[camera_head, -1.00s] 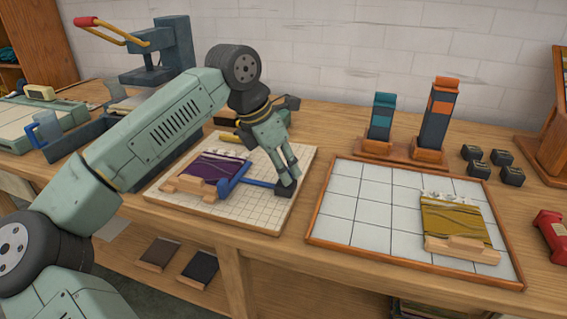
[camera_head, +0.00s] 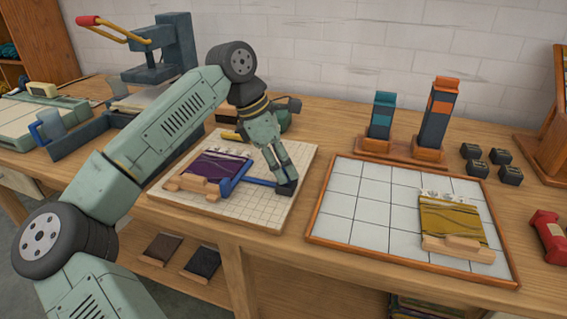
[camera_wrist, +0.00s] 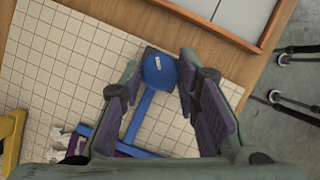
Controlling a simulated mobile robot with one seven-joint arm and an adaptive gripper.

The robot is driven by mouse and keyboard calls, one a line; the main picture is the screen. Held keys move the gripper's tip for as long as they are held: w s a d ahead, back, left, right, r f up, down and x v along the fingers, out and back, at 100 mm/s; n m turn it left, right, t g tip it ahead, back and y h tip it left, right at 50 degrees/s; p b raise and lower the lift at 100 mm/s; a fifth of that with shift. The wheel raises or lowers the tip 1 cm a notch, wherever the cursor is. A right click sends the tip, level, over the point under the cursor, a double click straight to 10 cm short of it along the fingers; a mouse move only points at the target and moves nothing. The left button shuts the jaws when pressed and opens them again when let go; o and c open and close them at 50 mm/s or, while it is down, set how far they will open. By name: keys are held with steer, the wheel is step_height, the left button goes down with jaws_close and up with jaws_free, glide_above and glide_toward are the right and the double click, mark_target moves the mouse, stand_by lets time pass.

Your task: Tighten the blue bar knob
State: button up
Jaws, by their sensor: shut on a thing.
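The blue knob (camera_wrist: 158,70) sits at the outer end of a blue bar (camera_head: 259,182), and a small pale label shows on its top. My gripper (camera_wrist: 166,84) points down at this end, its two fingers on either side of the knob and shut on it. In the head view my gripper (camera_head: 285,187) covers most of the knob.
A framed tile tray (camera_head: 350,215) with a mustard skein (camera_head: 452,220) lies to the right. Two tall boxes stand behind it on a wooden stand (camera_head: 398,152). A press (camera_head: 160,60) and a yellow-handled tool (camera_head: 230,135) are behind the board.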

steer(key=o, duration=1.1)
steer(key=shift+o, duration=0.2)
steer(key=v, duration=1.2)
